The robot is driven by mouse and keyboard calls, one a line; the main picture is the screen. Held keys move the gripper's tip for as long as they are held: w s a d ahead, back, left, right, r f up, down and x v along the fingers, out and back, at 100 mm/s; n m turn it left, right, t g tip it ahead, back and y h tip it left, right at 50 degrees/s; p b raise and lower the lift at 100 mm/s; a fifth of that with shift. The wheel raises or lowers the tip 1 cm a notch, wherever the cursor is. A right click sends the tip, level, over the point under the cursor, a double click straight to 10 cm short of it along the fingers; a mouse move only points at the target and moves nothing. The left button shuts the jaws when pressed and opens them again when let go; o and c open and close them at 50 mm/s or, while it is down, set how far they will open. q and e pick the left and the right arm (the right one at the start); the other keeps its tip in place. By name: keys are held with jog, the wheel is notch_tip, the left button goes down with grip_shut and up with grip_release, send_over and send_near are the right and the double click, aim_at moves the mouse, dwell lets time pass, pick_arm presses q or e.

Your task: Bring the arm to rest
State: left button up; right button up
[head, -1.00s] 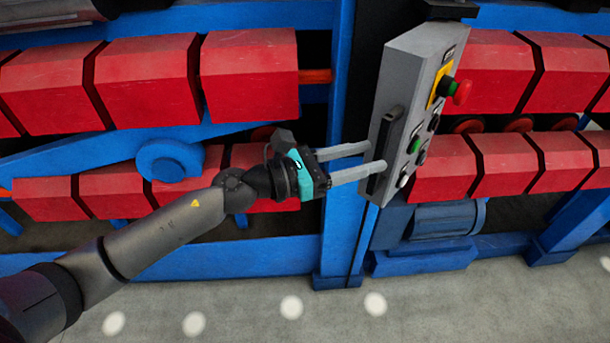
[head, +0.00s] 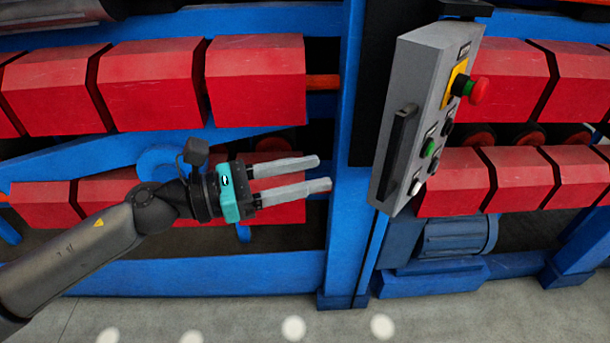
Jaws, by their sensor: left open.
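My left gripper (head: 325,173) is open and empty, its two long grey fingers pointing right. It is in front of the blue frame and the lower red blocks, to the left of the grey control panel (head: 425,110). A gap separates the fingertips from the panel and its black handle (head: 393,152). My left arm (head: 75,255) comes in from the lower left. My right gripper is not in view.
The panel carries a red emergency button (head: 479,90), a green button (head: 430,148) and other buttons. Rows of red blocks (head: 255,80) sit on a blue frame (head: 345,230). A blue motor (head: 455,237) is below the panel. Grey floor (head: 240,318) lies in front.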

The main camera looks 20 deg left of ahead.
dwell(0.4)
